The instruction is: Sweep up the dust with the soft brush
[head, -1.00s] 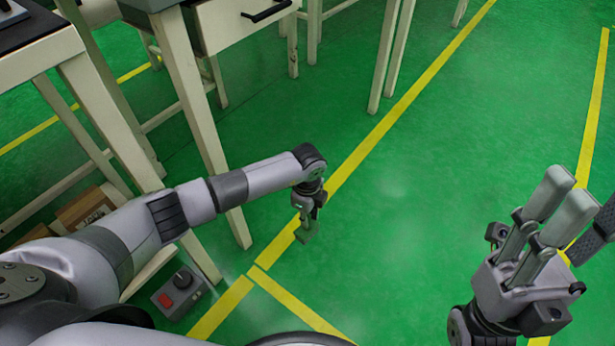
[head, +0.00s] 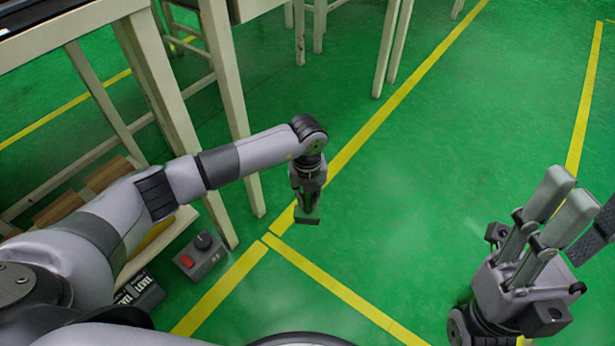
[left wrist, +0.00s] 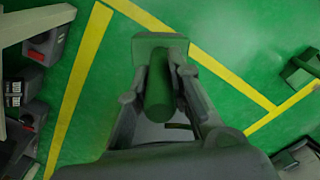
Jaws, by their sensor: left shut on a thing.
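My left gripper (head: 308,198) is shut on the soft brush, whose green block-shaped head (head: 307,217) points down above the floor near the yellow line junction. In the left wrist view, the brush's round green handle (left wrist: 158,88) lies between the fingers, with the wider head beyond them. I cannot tell whether the head touches the floor. Faint pale patches (head: 400,180) show on the green floor; I cannot tell whether they are dust or reflected light. My right gripper (head: 575,212) is at the right, fingers raised and apart, with nothing between them.
A grey control box (head: 200,257) with a red button stands on the floor at the left. Pale bench legs (head: 225,95) rise behind my left arm, with boxes (head: 108,175) on a low shelf. The green floor in the middle is clear, marked with yellow lines (head: 390,110).

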